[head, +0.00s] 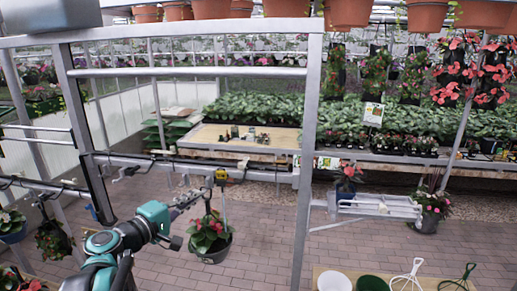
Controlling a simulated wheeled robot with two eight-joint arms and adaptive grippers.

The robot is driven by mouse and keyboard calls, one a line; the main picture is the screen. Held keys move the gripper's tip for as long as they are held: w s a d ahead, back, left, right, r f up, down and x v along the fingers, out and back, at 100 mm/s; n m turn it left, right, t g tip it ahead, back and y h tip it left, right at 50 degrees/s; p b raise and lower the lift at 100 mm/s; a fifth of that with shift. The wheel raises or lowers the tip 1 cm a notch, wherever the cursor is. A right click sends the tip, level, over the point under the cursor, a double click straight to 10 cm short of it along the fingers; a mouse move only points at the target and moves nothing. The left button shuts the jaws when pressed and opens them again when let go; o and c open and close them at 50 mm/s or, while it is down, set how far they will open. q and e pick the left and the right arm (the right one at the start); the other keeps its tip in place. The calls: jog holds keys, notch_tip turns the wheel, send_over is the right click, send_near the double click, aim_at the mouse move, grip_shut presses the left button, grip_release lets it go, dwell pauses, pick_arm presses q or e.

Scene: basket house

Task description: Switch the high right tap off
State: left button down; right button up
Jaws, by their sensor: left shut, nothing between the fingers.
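My left arm comes in from the lower left, and its teal gripper (200,195) reaches toward the metal rail in the middle of the view. The fingers are shut and empty. Just above and to the right of the fingertips, a small yellow fitting (221,175) sits at the rail; it may be a tap, but it is too small to tell its setting. A small grey fitting (243,163) sits further right on the rail. Another grey fitting (125,172) is on the left part. I cannot tell whether the fingers touch anything. My right gripper is out of view.
A potted red-flowered plant (209,237) hangs just below the gripper. A metal frame post (307,160) stands to the right. Terracotta pots (427,15) line the top. Behind is a wooden plant table (280,137). A white bucket (334,283) is at the bottom.

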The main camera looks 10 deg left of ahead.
pick_arm(q)
jog(key=w+r, duration=0.1)
jog(key=r, duration=0.1)
jog(key=shift+w+r+n+t+p, duration=0.3)
jog(key=shift+w+r+p, duration=0.05)
jog(key=shift+r, duration=0.05)
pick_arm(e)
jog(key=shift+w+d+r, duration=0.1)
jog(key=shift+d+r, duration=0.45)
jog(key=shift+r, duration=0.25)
pick_arm(q)
jog(key=shift+s, duration=0.1)
jog(key=s+d+p+x, duration=0.1)
jog(key=d+p+x, duration=0.1)
jog(key=x, duration=1.1)
jog(key=shift+d+p, duration=0.4)
jog(key=shift+p, duration=0.3)
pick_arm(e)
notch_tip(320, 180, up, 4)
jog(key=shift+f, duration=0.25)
pick_arm(q)
jog(key=shift+f, duration=0.1)
